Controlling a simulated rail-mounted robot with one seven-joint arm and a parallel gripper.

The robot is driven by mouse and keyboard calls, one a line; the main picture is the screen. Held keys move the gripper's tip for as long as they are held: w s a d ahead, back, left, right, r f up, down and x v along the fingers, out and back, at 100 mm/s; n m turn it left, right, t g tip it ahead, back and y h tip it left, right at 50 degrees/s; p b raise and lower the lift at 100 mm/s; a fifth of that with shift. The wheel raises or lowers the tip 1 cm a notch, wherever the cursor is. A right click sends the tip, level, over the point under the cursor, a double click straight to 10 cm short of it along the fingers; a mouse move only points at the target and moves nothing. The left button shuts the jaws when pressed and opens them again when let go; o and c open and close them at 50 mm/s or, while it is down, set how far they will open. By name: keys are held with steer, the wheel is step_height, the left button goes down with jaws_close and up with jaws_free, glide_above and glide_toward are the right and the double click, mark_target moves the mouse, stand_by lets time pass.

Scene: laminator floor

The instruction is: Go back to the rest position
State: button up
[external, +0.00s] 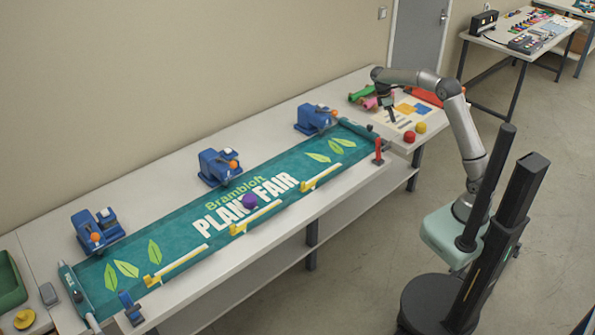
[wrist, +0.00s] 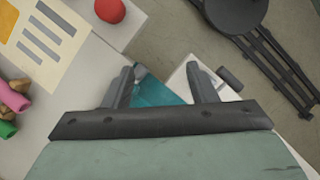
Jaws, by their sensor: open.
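My gripper (wrist: 162,90) shows in the wrist view with its two dark fingers spread apart and nothing between them. In the external view my gripper (external: 391,115) hangs above the far right end of the long table, near a printed sheet. The arm reaches over from my base on the floor at the right. Below the fingers in the wrist view are a bit of the teal banner (wrist: 150,92) and the table edge.
The teal banner (external: 215,243) covers the long table, with blue clamp devices (external: 218,167) along its back and yellow rails (external: 178,265) along its front. Open floor lies in front.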

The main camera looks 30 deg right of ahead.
steer(key=s+f+m+t+y, duration=0.1)
steer(key=s+m, duration=0.4)
steer(key=s, duration=1.1)
steer(key=s+f+m+t+y, duration=0.1)
steer(key=s+m, duration=0.5)
steer(key=s, duration=1)
step_height(320, 180, down, 3)
steer(key=shift+r+t+y, duration=0.15)
steer(key=shift+t+y, duration=0.25)
steer(key=shift+y, duration=0.4)
